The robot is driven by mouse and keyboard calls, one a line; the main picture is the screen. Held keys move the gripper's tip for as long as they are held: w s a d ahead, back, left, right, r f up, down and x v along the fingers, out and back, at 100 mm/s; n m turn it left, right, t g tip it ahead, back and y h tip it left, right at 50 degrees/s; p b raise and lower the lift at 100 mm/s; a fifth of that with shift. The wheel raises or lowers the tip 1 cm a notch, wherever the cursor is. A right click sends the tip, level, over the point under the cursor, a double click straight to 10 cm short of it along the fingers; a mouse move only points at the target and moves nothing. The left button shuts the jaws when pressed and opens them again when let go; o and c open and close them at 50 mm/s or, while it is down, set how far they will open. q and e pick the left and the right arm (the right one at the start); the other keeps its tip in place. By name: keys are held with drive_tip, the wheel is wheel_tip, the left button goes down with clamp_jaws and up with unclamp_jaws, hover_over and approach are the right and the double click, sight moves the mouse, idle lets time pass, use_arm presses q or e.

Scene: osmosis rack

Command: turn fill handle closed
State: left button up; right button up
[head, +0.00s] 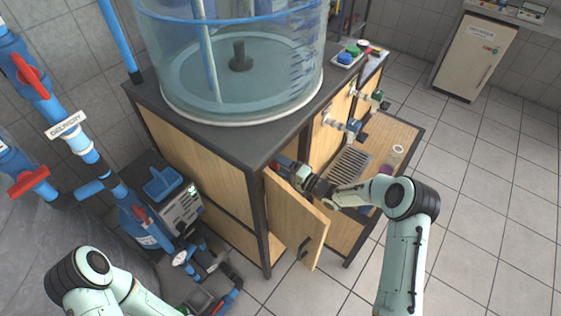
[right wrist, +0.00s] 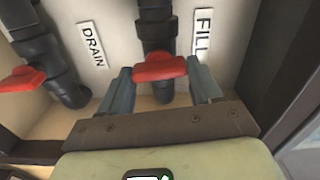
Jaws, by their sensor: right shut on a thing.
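The red fill handle (right wrist: 160,69) sits on a dark pipe beside the white FILL label (right wrist: 202,33) in the right wrist view. It lies crosswise to the pipe. My right gripper (right wrist: 163,88) has a finger on each side of the handle and is shut on it. In the head view my right gripper (head: 293,170) reaches into the cabinet behind the open wooden door (head: 295,215), and the handle is mostly hidden there. My left arm shows at the lower left of the head view, but its gripper is not clearly visible.
A second red handle (right wrist: 22,79) is on the pipe by the DRAIN label (right wrist: 93,45), left of the fill handle. The open door stands close to my right forearm. A clear tank (head: 240,70) stands on the cabinet top. The tiled floor at right is free.

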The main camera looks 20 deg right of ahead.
use_arm(q)
drive_tip(key=shift+w+r+p, duration=0.3)
drive_tip(key=shift+w+r, duration=0.15)
drive_tip(key=shift+r, duration=0.1)
use_arm(e)
drive_tip(key=shift+w+r+m, duration=0.15)
drive_tip(key=shift+r+m, duration=0.1)
drive_tip(key=shift+m, duration=0.25)
drive_tip(key=o, duration=0.9)
drive_tip(key=shift+o, duration=0.8)
drive_tip(key=shift+f, duration=0.2)
use_arm(q)
drive_tip(key=shift+s+f+b, duration=0.55)
drive_tip(key=shift+f+b, duration=0.05)
drive_tip(key=shift+f, duration=0.15)
drive_tip(key=shift+s+f+b, duration=0.55)
drive_tip(key=shift+f, duration=0.2)
use_arm(e)
drive_tip(key=v, duration=1.3)
